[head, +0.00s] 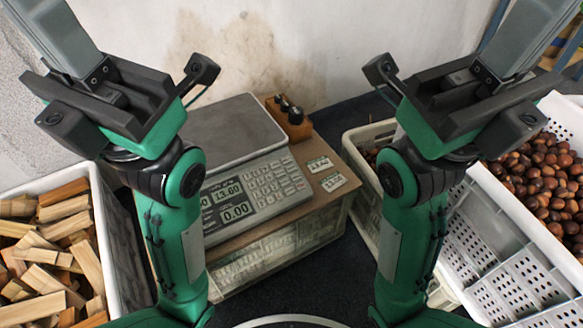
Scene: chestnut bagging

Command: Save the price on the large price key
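A grey price scale (250,190) with a flat weighing plate (222,130) stands on a wooden board. Its display (230,201) reads 13.60 above 0.00; the left part is hidden behind my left arm. A keypad of light keys (272,182) lies right of the display; the key labels are too small to read. My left gripper (100,85) is raised at the upper left, and my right gripper (480,85) is raised at the upper right. Both are well apart from the keys. Their fingertips run out of the frame, so their opening does not show.
Two small price cards (326,172) lie right of the keypad. A crate of split wood (118,235) is at left. A white crate (530,225) with chestnuts (545,180) is at right. Space above the keypad is clear.

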